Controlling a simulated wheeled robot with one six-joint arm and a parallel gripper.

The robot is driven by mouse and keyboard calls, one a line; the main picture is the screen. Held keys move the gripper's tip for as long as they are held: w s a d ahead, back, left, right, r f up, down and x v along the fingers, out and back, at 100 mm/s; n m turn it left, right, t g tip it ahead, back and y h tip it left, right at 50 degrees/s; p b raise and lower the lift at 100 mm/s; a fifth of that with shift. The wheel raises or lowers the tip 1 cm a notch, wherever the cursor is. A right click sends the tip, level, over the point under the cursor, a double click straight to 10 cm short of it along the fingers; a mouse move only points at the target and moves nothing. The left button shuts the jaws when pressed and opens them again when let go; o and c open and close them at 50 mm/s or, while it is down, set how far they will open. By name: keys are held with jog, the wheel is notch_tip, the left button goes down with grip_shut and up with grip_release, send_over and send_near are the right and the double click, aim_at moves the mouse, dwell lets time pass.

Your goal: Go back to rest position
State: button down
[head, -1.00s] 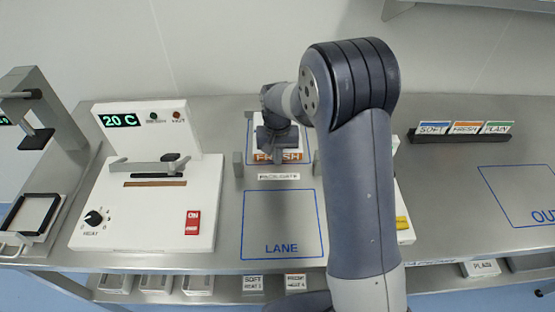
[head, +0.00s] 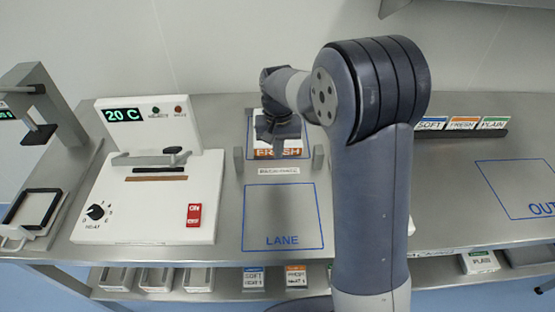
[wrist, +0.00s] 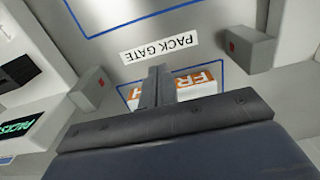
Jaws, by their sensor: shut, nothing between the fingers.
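My gripper (head: 277,137) is above the pack gate area in the head view, in front of a white pack with an orange FRESH label (head: 290,153). In the wrist view my gripper's fingers (wrist: 157,75) are together and empty, partly covering the orange-labelled pack (wrist: 203,85). The pack lies inside a blue outline behind the PACK GATE label (head: 279,170). My arm covers part of the bench right of the lane.
A white heater unit (head: 200,225) showing 20 C stands left of the LANE outline (head: 282,218). Grey gate posts (head: 239,160) flank the pack gate. A card rack (head: 490,135) and the OUT outline (head: 520,170) are at the right.

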notch_tip(320, 180, up, 5)
jog(key=shift+s, duration=0.15)
dwell(0.3)
